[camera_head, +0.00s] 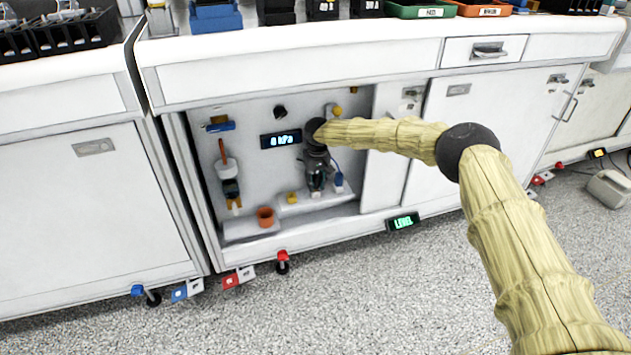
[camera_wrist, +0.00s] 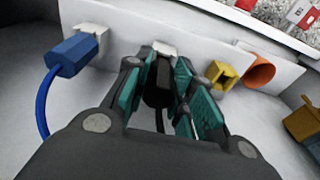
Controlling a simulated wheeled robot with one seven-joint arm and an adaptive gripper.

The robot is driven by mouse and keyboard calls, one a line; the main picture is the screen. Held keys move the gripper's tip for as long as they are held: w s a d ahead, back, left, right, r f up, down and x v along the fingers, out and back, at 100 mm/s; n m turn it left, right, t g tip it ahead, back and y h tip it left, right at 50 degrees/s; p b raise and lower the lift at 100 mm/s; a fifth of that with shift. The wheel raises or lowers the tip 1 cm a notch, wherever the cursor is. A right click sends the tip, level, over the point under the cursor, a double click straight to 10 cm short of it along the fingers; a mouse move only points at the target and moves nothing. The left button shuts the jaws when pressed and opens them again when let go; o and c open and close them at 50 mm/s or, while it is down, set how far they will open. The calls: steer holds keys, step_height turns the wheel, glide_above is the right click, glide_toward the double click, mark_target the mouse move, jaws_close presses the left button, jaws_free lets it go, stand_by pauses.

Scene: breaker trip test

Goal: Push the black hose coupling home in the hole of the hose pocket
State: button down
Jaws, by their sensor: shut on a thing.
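My gripper (camera_wrist: 163,95) is shut on the black hose coupling (camera_wrist: 157,88), which sits between its teal pads with a dark hose trailing back toward the palm. The coupling's front end points at a small white block (camera_wrist: 163,49) on the white ledge, apparently the hose pocket. The hole itself is hidden, and I cannot tell how far the coupling is in it. In the head view my gripper (camera_head: 317,180) points down inside the open cabinet bay, just above the ledge (camera_head: 318,204); the coupling cannot be made out there.
A blue connector with a blue cable (camera_wrist: 73,54) stands left of my gripper in the wrist view. A yellow fitting (camera_wrist: 222,75) and an orange cup (camera_wrist: 260,72) stand close on the right. The cabinet's sliding panel (camera_head: 382,150) bounds the bay. A display (camera_head: 281,140) hangs behind.

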mark_target(316, 177)
steer(key=shift+f, duration=0.55)
steer(key=c, duration=1.1)
jaws_free()
steer(key=shift+c, duration=0.2)
steer(key=shift+r, duration=0.15)
steer(key=r, duration=0.4)
steer(key=s+r, duration=0.1)
steer(key=r, duration=0.2)
steer(key=shift+d+r, duration=0.1)
steer(key=shift+d, duration=0.05)
steer(key=o, duration=1.1)
